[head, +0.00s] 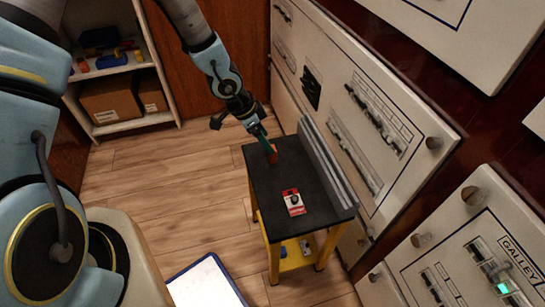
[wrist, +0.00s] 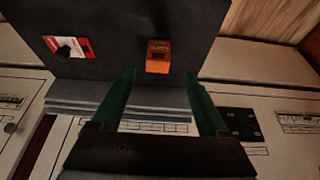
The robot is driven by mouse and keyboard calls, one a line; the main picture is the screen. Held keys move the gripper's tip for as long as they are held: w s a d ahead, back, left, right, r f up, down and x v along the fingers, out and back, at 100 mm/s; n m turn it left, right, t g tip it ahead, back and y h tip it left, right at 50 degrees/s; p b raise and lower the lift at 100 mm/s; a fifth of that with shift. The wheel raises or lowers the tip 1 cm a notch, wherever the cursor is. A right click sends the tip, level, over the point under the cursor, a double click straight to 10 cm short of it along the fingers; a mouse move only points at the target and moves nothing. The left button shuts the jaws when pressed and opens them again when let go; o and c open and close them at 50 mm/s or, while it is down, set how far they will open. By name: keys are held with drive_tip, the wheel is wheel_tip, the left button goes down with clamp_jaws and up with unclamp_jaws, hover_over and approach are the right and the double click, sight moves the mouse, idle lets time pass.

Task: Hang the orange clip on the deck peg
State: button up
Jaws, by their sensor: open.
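The orange clip (head: 272,154) sits near the far end of the black top of a small yellow-legged stand. In the wrist view the clip (wrist: 158,56) shows as a small orange block just beyond the fingertips, between their lines. My gripper (head: 263,139) is over that end of the stand. In the wrist view its two green fingers (wrist: 160,77) are spread, with nothing between them. I cannot make out for sure which part is the deck peg.
The black stand top (head: 268,183) also holds a red and white card (head: 291,195) with a dark knob-like piece on it. A grey ledge (head: 325,165) runs along its panel side. White breaker panels (head: 375,125) stand to the right. Wooden floor (head: 190,180) is open to the left.

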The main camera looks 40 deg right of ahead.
drive_tip(key=shift+a+b+x, duration=0.15)
drive_tip(key=shift+b+x, duration=0.1)
drive_tip(key=shift+x, duration=1.3)
drive_tip(key=shift+a+b+x, duration=0.15)
drive_tip(key=shift+b+x, duration=0.05)
drive_tip(key=shift+x, duration=1.35)
drive_tip(key=shift+f, duration=0.1)
clamp_jaws()
